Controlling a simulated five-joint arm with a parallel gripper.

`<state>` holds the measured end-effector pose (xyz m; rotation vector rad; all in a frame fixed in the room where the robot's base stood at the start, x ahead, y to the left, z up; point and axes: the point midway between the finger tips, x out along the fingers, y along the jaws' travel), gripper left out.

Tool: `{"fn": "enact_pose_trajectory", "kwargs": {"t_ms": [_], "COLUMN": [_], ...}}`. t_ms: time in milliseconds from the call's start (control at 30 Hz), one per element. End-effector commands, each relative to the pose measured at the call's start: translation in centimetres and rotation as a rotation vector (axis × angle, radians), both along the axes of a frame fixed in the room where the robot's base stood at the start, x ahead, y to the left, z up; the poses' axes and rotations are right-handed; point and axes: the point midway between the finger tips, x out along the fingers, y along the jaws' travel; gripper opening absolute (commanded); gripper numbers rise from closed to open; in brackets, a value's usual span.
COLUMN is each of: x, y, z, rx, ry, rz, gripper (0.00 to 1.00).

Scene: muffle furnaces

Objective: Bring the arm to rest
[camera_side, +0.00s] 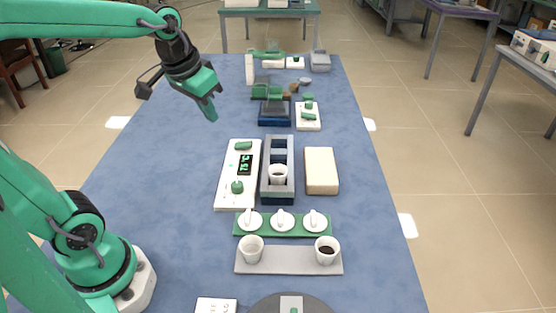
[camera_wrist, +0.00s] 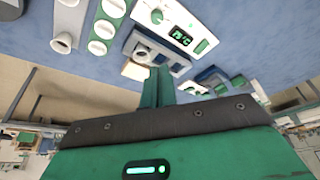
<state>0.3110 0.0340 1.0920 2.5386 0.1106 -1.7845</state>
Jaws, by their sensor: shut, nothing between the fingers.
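My gripper (camera_side: 209,108) is at the upper left in the side view, raised above the blue table (camera_side: 150,160) and away from the objects on it. It is shut and empty. In the wrist view the shut fingers (camera_wrist: 158,85) point up toward the middle of the picture. My arm is stretched out over the left of the table, with its base at the lower left. A white control unit (camera_side: 224,190) with a green display reading about 75 °C lies in front of my gripper; it also shows in the wrist view (camera_wrist: 205,47).
A dark-slotted grey block (camera_side: 290,185) holds a white cup (camera_side: 278,174). A beige block (camera_side: 321,170) lies beside it. A green rack (camera_side: 265,232) carries white lids. A grey tray (camera_side: 290,268) holds two cups, one with dark contents. The table's left side is clear.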

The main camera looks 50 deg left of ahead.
Motion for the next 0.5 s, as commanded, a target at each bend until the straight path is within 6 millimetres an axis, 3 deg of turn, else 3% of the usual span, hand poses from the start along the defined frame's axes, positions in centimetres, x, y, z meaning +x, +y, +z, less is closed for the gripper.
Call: {"fn": "enact_pose_trajectory", "kwargs": {"t_ms": [300,500], "x": [-5.5,-7.7], "y": [-2.3,-3.1], "z": [-0.2,-0.9], "rx": [-0.001,-0.004], "ry": [-0.090,-0.131], "rz": [-0.050,-0.071], "gripper": [0.00,0.00]}}
